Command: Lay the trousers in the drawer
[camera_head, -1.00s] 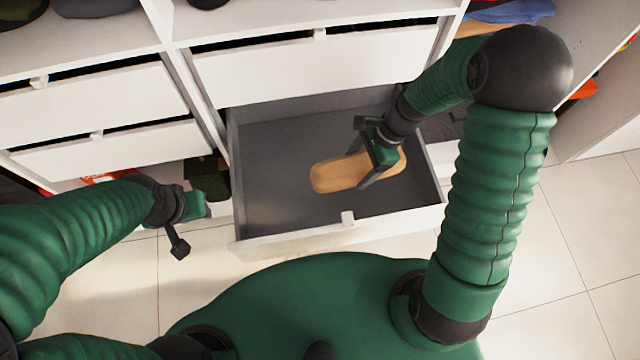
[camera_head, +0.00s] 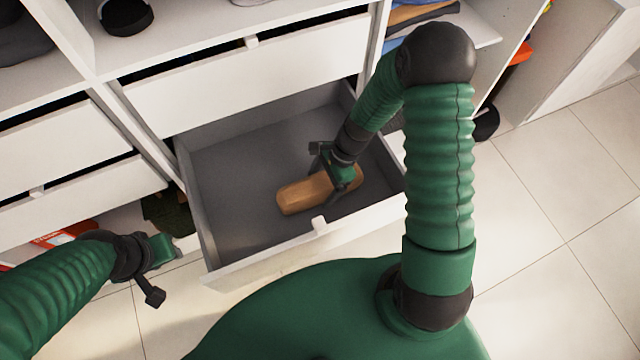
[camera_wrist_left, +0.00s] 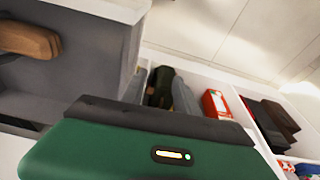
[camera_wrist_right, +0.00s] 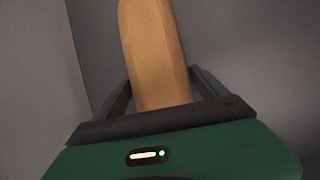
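The trousers, a folded tan-brown bundle (camera_head: 295,196), are inside the open grey drawer (camera_head: 235,165), near its front panel. My right gripper (camera_head: 328,172) reaches down into the drawer and is shut on the trousers. In the right wrist view the bundle (camera_wrist_right: 155,50) runs out between the two dark fingers, close against both. Whether it touches the drawer floor cannot be told. My left gripper (camera_head: 160,275) is empty, its fingers apart, outside the drawer to its left. The left wrist view also shows the trousers (camera_wrist_left: 28,40), partly cut off.
A shut white drawer (camera_head: 250,75) is above the open one. Dark green clothing (camera_head: 168,215) and a red-and-white box (camera_head: 65,236) are in the low compartment left. Folded clothes (camera_head: 420,14) lie on a shelf at the upper right. Tiled floor (camera_head: 560,200) is clear at right.

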